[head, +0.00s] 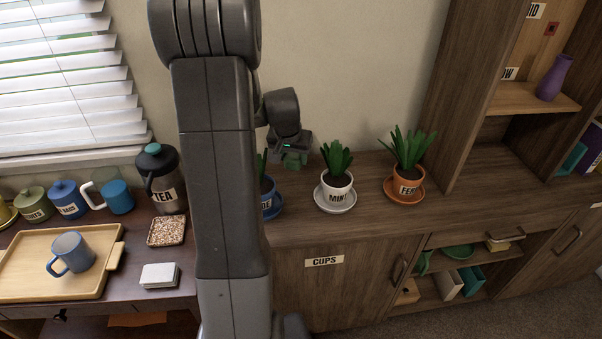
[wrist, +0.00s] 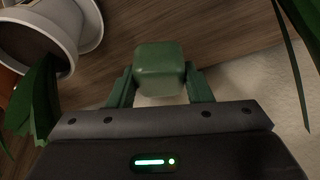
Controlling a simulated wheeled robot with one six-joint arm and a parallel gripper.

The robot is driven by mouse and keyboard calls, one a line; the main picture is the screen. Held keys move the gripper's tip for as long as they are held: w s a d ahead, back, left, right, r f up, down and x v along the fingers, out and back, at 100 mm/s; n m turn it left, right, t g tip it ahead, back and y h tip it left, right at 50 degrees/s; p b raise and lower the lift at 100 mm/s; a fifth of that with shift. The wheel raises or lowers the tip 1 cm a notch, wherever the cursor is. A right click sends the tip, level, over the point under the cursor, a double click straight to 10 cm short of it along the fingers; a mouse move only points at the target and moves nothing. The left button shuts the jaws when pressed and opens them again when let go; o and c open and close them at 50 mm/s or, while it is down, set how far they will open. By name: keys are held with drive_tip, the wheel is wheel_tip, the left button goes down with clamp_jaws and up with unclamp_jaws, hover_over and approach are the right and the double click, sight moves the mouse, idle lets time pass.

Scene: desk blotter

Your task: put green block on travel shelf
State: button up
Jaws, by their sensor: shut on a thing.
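My gripper (wrist: 160,88) is shut on the green block (wrist: 160,62), a small rounded cube held between its green fingers. In the head view my gripper (head: 292,158) is at the back of the wooden cabinet top, near the wall and just left of the mint plant. There the block cannot be told apart from the green fingers. A tall bookcase (head: 465,90) stands at the right, with partly cut-off labels on its shelves. No label reading travel can be seen.
Potted plants line the cabinet top: one partly hidden behind my arm, one labelled MINT (head: 336,190) and an orange one (head: 407,180). The mint plant's leaves are close to my gripper. A purple vase (head: 554,78) stands on a bookcase shelf (head: 520,99); a tray (head: 25,285) is at left.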

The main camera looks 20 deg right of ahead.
sight(300, 163)
drive_tip(key=shift+s+d+r, duration=0.1)
drive_tip(key=shift+s+d, duration=0.45)
drive_tip(key=shift+d, duration=0.35)
wheel_tip(300, 163, down, 3)
drive_tip(key=shift+a+r, duration=0.15)
wheel_tip(300, 163, down, 4)
drive_tip(key=shift+r, duration=0.1)
drive_tip(key=shift+d+f, duration=0.2)
drive_tip(key=shift+f, duration=0.15)
drive_tip(key=shift+f, duration=0.1)
drive_tip(key=shift+f, duration=0.1)
drive_tip(key=o, duration=1.2)
